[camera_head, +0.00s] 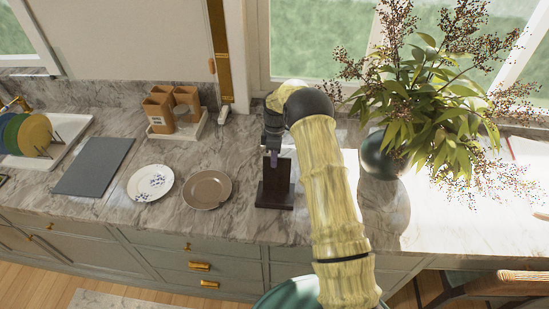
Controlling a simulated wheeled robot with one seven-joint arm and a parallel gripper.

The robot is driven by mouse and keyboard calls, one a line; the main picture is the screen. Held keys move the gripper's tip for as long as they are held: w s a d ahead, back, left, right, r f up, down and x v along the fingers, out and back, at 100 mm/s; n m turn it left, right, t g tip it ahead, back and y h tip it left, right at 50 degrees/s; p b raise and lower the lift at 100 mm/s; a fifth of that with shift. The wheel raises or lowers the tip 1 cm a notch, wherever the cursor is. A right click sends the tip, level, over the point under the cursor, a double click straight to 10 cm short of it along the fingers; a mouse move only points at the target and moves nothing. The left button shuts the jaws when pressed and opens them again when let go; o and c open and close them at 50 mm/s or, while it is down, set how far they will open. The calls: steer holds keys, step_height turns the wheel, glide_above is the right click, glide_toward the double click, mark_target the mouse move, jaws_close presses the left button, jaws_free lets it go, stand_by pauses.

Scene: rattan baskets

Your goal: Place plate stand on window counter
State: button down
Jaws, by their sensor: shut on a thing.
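A dark brown stand (275,196), which looks like the plate stand, is upright at the middle of the marble window counter (236,222), near its front edge. My gripper (273,157) points down at the stand's upper part and is shut on it. My arm comes in from the lower right and covers the counter just right of the stand. The fingertips are small and dark, and partly hidden. I cannot tell whether the stand's base touches the counter.
A brown plate (207,190) and a patterned white plate (150,183) lie left of the stand. Further left are a grey board (92,166) and a rack with colored plates (38,135). Wooden boxes (160,112) stand behind. A dark vase (383,158) with a leafy plant stands right.

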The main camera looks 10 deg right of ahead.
steer(key=shift+f, duration=0.4)
steer(key=shift+f, duration=0.15)
steer(key=c, duration=1.5)
jaws_free()
steer(key=shift+w, duration=0.1)
steer(key=shift+w+r, duration=0.1)
steer(key=shift+r, duration=0.2)
steer(key=b+v, duration=0.5)
steer(key=v, duration=0.6)
steer(key=shift+d+r, duration=0.1)
steer(key=shift+r, duration=0.25)
